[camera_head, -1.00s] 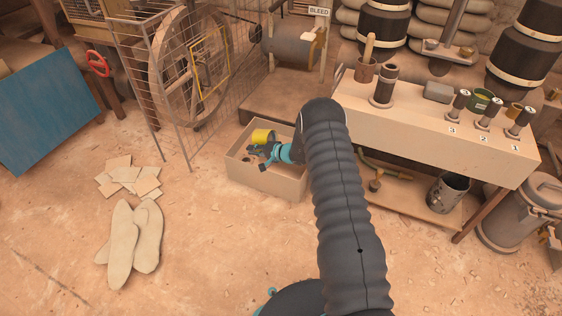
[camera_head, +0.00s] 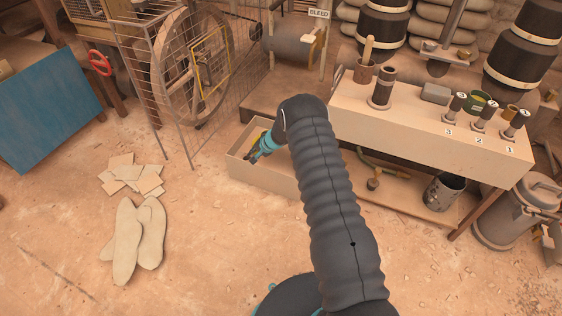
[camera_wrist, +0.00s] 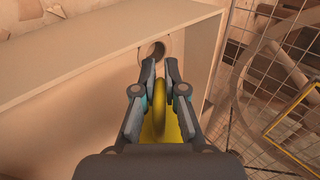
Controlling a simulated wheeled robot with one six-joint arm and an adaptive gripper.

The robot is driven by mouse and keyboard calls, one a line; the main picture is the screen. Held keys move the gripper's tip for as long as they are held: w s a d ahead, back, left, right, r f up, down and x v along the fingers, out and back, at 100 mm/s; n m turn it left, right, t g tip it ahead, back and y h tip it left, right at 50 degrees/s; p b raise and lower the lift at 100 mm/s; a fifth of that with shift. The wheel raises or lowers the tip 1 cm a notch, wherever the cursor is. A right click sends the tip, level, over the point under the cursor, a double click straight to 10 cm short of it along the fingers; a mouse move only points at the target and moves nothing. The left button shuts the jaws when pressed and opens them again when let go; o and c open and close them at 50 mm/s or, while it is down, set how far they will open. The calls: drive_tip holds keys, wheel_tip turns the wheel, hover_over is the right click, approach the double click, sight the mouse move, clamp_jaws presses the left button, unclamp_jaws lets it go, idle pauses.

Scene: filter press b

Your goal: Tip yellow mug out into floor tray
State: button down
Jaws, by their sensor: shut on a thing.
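The yellow mug (camera_wrist: 159,128) is between the fingers of my gripper (camera_wrist: 160,66) in the wrist view. The fingers are shut on it. Its yellow rim shows as a curved band, and its mouth and contents are hidden. In the head view my gripper (camera_head: 257,152) is over the pale floor tray (camera_head: 268,181), and my arm hides most of the mug. The tray's long pale wall (camera_wrist: 100,68) crosses the wrist view. A small round brown thing (camera_wrist: 153,50) with a dark centre lies inside the tray, just beyond the fingertips.
The wire mesh guard (camera_head: 160,90) and big wheel stand behind and left of the tray. The pale bench (camera_head: 430,130) with numbered handles stands to the right. A metal bucket (camera_head: 445,192) is on its lower shelf. Sandy floor is open in front of the tray.

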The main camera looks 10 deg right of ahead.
drive_tip(key=shift+w+a+f+g+h+p, duration=0.15)
drive_tip(key=shift+w+a+g+h+p, duration=0.2)
drive_tip(key=shift+p, duration=0.7)
drive_tip(key=shift+w+a+f+g+h, duration=0.15)
drive_tip(key=shift+a+f+g+h, duration=0.1)
drive_tip(key=shift+f+h, duration=0.2)
drive_tip(key=shift+w+a+f+g, duration=0.2)
drive_tip(key=shift+g, duration=0.1)
drive_tip(key=h+b, duration=0.1)
drive_tip(key=b, duration=0.2)
drive_tip(key=w+a+f+g+h+b, duration=0.1)
drive_tip(key=b, duration=0.3)
drive_tip(key=f+g+h+b, duration=0.1)
drive_tip(key=b, duration=0.3)
drive_tip(key=shift+w+a+f, duration=0.2)
drive_tip(key=shift+a, duration=0.1)
drive_tip(key=shift+r+g, duration=0.25)
drive_tip(key=shift+g, duration=0.05)
drive_tip(key=shift+w+h, duration=0.15)
drive_tip(key=shift+h, duration=0.25)
drive_tip(key=shift+a+f, duration=0.1)
drive_tip(key=shift+f, duration=0.05)
drive_tip(key=shift+g, duration=0.3)
